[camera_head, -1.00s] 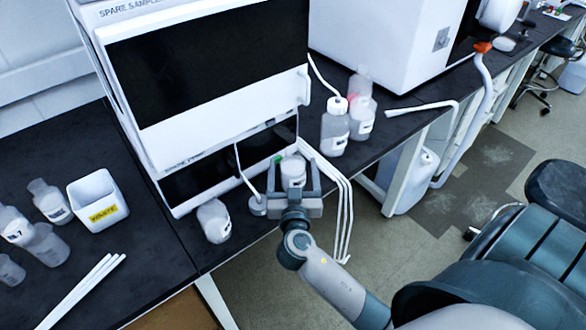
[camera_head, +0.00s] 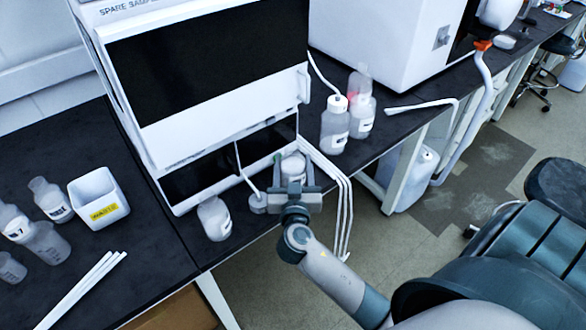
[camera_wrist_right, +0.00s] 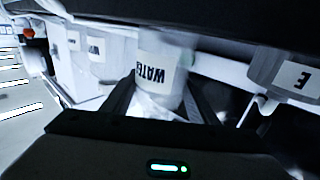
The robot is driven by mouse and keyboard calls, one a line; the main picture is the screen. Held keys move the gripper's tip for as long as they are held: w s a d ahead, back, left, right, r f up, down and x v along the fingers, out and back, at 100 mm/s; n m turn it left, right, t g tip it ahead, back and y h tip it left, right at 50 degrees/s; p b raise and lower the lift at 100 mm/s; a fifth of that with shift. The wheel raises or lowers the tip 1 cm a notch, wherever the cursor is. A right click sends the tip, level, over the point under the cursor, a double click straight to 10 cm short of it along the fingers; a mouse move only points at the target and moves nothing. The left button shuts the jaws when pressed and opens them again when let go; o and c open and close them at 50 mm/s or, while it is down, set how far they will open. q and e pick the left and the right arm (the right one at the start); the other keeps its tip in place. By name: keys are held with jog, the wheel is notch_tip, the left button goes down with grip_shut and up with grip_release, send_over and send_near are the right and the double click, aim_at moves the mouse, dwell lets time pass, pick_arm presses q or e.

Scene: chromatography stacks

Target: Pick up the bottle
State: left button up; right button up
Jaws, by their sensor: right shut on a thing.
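My right gripper (camera_head: 293,180) is shut on a white bottle (camera_head: 293,164) at the front of the instrument, by the bench edge. In the right wrist view the held bottle (camera_wrist_right: 163,75) stands between the two dark fingers and bears a label reading "WATE", the rest cut off. The gripper hides its lower part in the head view, so I cannot tell if it touches the bench. My left gripper is not in view.
A translucent bottle (camera_head: 215,219) stands left of the gripper, and a small grey cap-like piece (camera_head: 258,203) is close beside it. White tubes (camera_head: 341,190) hang over the edge at right. Two bottles (camera_head: 335,125) stand further right. A white bin (camera_head: 98,197) is at left.

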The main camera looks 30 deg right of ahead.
aim_at(296, 157)
jog(key=shift+r, duration=0.1)
jog(key=shift+r, duration=0.55)
jog(key=r, duration=0.3)
jog(key=shift+s+d+r, duration=0.15)
jog(key=shift+s+d, duration=0.1)
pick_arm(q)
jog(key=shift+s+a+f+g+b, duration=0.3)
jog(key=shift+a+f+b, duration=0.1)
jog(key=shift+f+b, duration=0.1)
pick_arm(e)
jog(key=s+d+r, duration=0.6)
jog(key=s+d, duration=0.1)
jog(key=s, duration=0.1)
jog(key=shift+d+r, duration=0.25)
jog(key=shift+d, duration=0.1)
jog(key=shift+w+a, duration=0.1)
jog(key=shift+a, duration=0.05)
